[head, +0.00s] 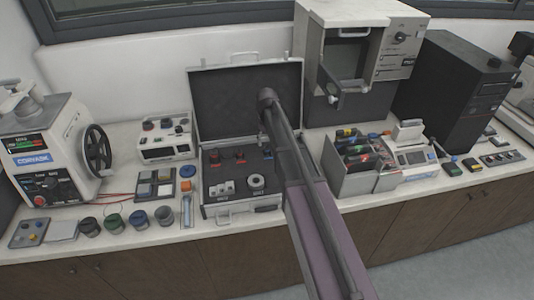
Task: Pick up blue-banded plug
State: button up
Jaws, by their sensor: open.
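An open black case (210,204) with a silver rim stands in the middle of the bench. Small plug-like pieces sit in its dark panel. Two with red parts (214,157) (240,157) are in the back row. A small piece with a bluish mark (267,154) is at the back right, close beside my arm; it may be the blue-banded plug, but it is too small to be sure. Pale pieces (223,187) and a round pale ring (256,181) are at the front. My arm crosses the case's right side and hides part of it. I cannot make out my gripper.
A press with a handwheel (97,150) stands at the left, with several dark cups (139,220) along the front edge. The raised case lid (225,105) stands behind the panel. A grey machine (375,50), card rack (350,175) and black tower (450,90) fill the right.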

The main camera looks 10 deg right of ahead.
aim_at(267, 148)
jog(key=shift+f, duration=0.2)
notch_tip(267, 148, down, 5)
jog(key=b, duration=0.5)
jog(key=shift+w, duration=0.15)
jog(key=shift+r, duration=0.1)
dwell(0.3)
grip_shut()
